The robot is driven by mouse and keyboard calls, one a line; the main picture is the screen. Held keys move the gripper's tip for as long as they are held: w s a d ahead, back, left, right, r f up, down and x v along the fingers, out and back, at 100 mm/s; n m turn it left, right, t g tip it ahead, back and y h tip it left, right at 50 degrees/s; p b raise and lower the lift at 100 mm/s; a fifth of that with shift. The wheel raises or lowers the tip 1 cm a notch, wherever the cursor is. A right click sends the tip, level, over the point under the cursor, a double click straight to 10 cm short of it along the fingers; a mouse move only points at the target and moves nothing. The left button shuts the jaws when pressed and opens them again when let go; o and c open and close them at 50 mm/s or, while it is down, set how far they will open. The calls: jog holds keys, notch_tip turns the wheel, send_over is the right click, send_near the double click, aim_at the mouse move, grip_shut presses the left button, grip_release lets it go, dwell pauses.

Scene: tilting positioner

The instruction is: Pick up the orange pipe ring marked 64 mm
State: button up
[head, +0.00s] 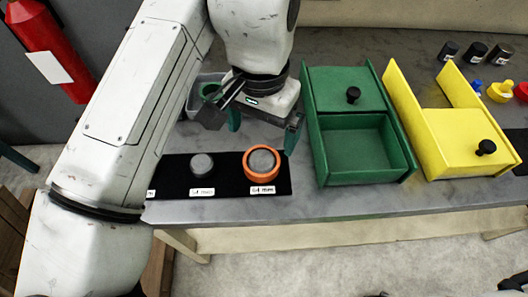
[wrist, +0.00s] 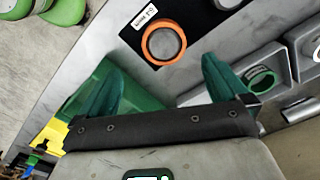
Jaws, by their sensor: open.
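In the wrist view the orange ring (wrist: 147,50) lies beyond the fingertips, near the top middle. My gripper (head: 263,132) is open, its two green fingers apart and empty, above and behind the ring in the head view. In the wrist view my gripper (wrist: 162,68) shows nothing between its fingers.
A green ring (wrist: 262,80) lies in a grey bin (wrist: 284,62). A green box (head: 408,165) and a yellow box (head: 440,162) stand to the right. Black canisters (head: 474,52) are at the back right.

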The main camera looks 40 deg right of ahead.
send_over(260, 163)
jog(key=f, duration=0.5)
jog(key=shift+s+f, duration=0.1)
jog(key=shift+s, duration=0.1)
jog(key=shift+w+f, duration=0.15)
jog(key=shift+f, duration=1.25)
jog(key=shift+w+f, duration=0.1)
jog(key=shift+f, duration=1.3)
jog(key=shift+r, duration=0.1)
jog(key=c, duration=1.3)
